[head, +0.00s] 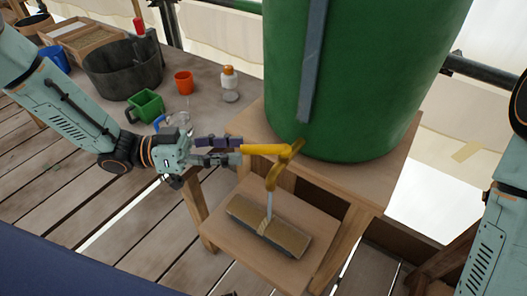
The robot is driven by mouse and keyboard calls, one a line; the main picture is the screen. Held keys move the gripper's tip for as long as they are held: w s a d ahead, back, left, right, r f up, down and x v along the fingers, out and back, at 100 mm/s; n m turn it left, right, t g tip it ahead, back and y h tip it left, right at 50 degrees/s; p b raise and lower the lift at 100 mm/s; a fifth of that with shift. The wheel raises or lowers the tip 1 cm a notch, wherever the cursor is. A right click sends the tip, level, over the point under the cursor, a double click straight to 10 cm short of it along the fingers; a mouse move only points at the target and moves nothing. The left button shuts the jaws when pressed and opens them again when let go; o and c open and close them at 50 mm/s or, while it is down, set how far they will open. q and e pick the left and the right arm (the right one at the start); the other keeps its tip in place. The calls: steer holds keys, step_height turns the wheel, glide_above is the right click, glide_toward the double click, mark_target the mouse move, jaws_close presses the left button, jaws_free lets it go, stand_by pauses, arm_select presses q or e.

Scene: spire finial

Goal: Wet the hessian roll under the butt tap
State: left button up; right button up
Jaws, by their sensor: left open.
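The green water butt (365,70) stands on a wooden stand, with a yellow tap (272,150) on its near left side. A pale, thin stream of water (269,203) drops from the tap's spout. The hessian roll (285,236), tan with dark sides, lies on a low wooden shelf under the tap, and the stream meets it near its middle. My left gripper (240,150) is open, its fingertips at the left end of the tap; whether they touch it I cannot tell. My right gripper is out of view; only part of its arm shows at the right edge.
The bench at the back left holds a dark tub (122,68), a green container (146,105), an orange cup (184,82), a white bottle (228,79) and a blue mug (54,58). Bare deck boards (125,215) lie at the lower left.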

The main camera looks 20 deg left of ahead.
mark_target(278, 150)
arm_select(q)
steer(key=x, duration=0.2)
steer(key=b+x, duration=0.1)
steer(key=x, duration=0.2)
steer(key=shift+s+d+r, duration=0.1)
steer(key=shift+s+d, duration=0.05)
steer(key=shift+s, duration=0.05)
steer(key=shift+w+d, duration=0.3)
steer(key=shift+d, duration=0.45)
steer(key=shift+a, duration=0.25)
steer(key=shift+c, duration=1.4)
steer(key=shift+d, duration=0.1)
jaws_close()
